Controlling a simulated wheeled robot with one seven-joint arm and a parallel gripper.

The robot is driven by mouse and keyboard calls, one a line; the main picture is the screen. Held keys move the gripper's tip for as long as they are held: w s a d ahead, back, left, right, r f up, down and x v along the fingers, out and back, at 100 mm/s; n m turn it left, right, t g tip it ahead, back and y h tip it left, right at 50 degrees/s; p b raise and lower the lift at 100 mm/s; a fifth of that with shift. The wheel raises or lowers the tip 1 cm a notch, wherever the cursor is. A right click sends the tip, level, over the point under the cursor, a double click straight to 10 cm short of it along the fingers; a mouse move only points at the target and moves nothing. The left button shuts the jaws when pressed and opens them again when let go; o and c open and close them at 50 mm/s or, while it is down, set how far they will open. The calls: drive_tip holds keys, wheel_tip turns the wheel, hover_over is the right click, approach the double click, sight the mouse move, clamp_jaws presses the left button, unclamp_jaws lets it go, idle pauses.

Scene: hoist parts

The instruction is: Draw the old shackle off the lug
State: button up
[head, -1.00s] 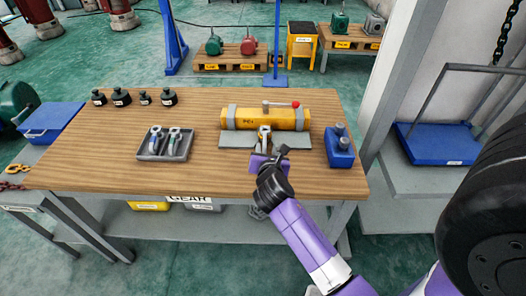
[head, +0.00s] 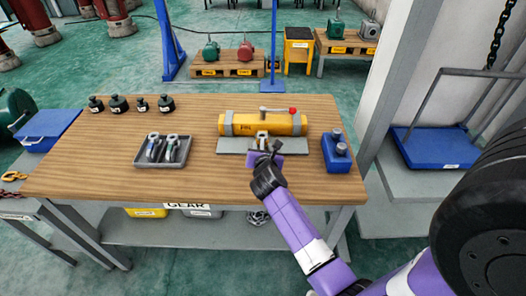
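A yellow cylindrical hoist body (head: 262,124) with grey end bands lies on a grey plate (head: 231,145) on the workbench. A small grey metal piece (head: 262,138), the lug with the shackle as far as I can tell, stands at its front middle. Lug and shackle cannot be told apart at this size. My gripper (head: 264,153) is right in front of this piece, low over the plate's front edge, and covers its lower part. Whether the fingers touch or grip the shackle is hidden.
A grey tray (head: 147,163) with two shackles is to the left. A blue block (head: 337,153) with grey pins stands close on the right. A lever with a red knob (head: 293,111) rises above the hoist body. Bare wooden bench (head: 90,180) lies at front left.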

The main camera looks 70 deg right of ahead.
drive_tip(key=shift+w+d+f, duration=0.15)
drive_tip(key=shift+w+d, duration=0.05)
drive_tip(key=shift+d, duration=0.15)
clamp_jaws()
idle(1.3)
